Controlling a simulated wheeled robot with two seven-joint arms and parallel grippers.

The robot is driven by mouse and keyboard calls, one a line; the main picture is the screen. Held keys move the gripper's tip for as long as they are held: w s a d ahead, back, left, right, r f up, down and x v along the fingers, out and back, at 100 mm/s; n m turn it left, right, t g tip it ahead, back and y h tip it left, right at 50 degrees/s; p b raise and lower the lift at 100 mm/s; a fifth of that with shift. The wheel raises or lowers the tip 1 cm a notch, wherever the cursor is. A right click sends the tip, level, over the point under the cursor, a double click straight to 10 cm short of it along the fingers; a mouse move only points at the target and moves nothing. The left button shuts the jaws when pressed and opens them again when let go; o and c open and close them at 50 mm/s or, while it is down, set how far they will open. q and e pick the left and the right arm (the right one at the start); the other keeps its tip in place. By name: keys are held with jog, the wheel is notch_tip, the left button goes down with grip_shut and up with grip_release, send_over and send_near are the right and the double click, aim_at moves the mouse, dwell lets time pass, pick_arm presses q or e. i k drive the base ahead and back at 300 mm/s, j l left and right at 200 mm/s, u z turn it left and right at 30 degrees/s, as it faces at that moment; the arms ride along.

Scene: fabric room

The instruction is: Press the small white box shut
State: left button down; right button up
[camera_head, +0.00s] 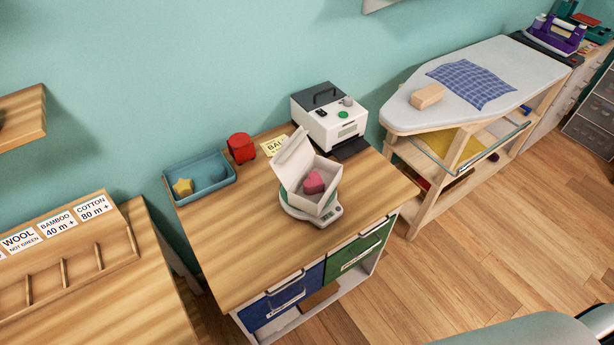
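The small white box (322,205) stands on a round kitchen-type scale (329,216) on the wooden desk. Its lid (292,160) is open and tilts up at the back left. A dark pink, rounded, heart-like object (313,182) lies inside the box. Neither of my grippers shows in the head view, and nothing touches the box from above.
On the desk (235,240) are a blue tray (212,186) with a yellow star, a red container (241,148), a yellow card (273,146) and a white-and-black machine (333,128) close behind the box. The desk's front left is clear. An ironing board (400,113) stands right.

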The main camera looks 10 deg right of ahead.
aim_at(295, 152)
jog(key=k+j+z, duration=0.2)
jog(key=z, duration=0.2)
jog(key=k+j+z, duration=0.2)
jog(key=z, duration=0.25)
jog(key=k, duration=0.05)
